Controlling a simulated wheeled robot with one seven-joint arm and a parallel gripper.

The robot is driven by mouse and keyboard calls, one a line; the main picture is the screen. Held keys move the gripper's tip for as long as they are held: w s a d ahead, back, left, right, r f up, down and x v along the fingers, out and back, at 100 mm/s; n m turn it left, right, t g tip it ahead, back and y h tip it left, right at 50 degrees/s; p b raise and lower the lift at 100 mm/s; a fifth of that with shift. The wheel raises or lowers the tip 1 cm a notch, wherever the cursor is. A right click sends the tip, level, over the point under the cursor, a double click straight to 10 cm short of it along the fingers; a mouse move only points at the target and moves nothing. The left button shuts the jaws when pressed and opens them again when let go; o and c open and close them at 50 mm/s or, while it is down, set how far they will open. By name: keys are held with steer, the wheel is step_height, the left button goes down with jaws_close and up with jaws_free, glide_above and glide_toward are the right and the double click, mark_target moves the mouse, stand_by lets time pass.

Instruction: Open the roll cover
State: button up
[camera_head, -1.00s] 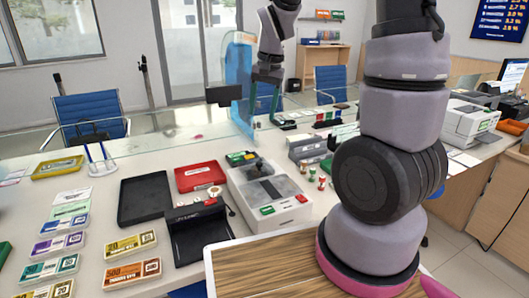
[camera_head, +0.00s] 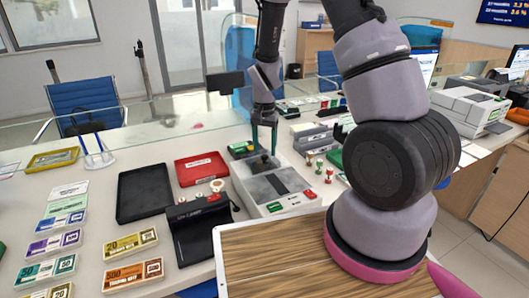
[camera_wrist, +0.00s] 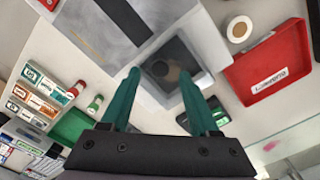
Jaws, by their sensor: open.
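The white and grey counting machine (camera_head: 272,205) stands on the counter just behind the wooden board. A dark, see-through square cover (camera_wrist: 172,72) shows at one end of it in the wrist view, with a rounded dark shape visible at its middle. I take this to be the roll cover; it looks shut. My gripper (camera_head: 264,151) is open, pointing down over the machine's far end. In the wrist view its two green fingers (camera_wrist: 157,72) stand apart on either side of the rounded shape, with nothing held. I cannot tell whether the fingertips touch the cover.
A red tray (camera_head: 201,168) and a black tray (camera_head: 145,192) lie left of the machine. A black device (camera_head: 200,230) stands at its front left. Small red and green rolls (camera_head: 318,168) stand to its right, near grey boxes (camera_head: 312,138). A glass screen runs behind.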

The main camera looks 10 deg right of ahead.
steer(key=shift+f, duration=1.1)
jaws_close()
stand_by(0.7)
